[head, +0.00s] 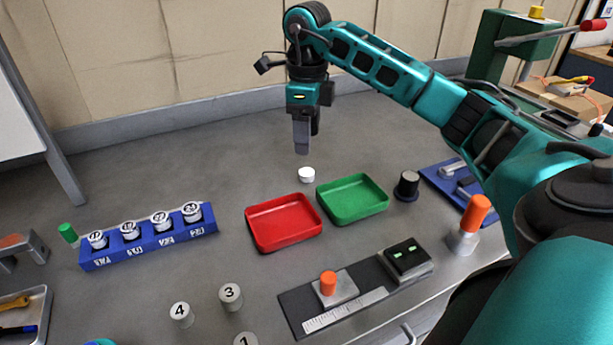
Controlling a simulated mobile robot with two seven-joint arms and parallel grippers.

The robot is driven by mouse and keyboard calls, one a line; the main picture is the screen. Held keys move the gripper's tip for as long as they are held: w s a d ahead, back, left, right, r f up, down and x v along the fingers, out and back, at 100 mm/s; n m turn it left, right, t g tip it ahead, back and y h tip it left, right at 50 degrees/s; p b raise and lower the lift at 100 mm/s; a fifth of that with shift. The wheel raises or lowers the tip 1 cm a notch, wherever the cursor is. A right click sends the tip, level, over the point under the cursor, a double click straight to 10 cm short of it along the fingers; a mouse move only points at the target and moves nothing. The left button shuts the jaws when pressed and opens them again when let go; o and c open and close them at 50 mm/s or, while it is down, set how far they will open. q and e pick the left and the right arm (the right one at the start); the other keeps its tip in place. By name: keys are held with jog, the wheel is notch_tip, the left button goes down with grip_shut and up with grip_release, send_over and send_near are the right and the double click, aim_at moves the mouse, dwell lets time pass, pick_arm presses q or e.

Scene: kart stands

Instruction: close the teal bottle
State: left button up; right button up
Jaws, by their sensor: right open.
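My right gripper (302,149) points straight down over the grey table, open and with nothing seen between its fingers. A small white round piece that looks like a cap (307,175) lies on the table just below and slightly right of the fingertips, apart from them. I cannot make out a teal bottle for certain. A small teal patch shows at the bottom left edge, too cut off to tell whether it is a bottle or part of me. My left gripper does not show.
A red tray (284,239) and a green tray (352,212) stand empty in front of the cap. A blue rack (150,247) with several numbered lids is at left, beside a green cylinder (68,233). A black knob (407,186) and orange-topped bottle (464,241) stand right.

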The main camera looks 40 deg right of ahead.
aim_at(308, 172)
notch_tip(308, 172, down, 3)
jog(key=shift+r, duration=0.2)
jog(key=shift+f, duration=0.25)
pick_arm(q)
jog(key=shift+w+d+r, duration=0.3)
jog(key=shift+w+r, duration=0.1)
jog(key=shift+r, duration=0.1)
pick_arm(e)
jog(key=shift+f, duration=0.1)
notch_tip(308, 172, down, 5)
jog(key=shift+s+f+b, duration=0.1)
jog(key=shift+b, duration=0.2)
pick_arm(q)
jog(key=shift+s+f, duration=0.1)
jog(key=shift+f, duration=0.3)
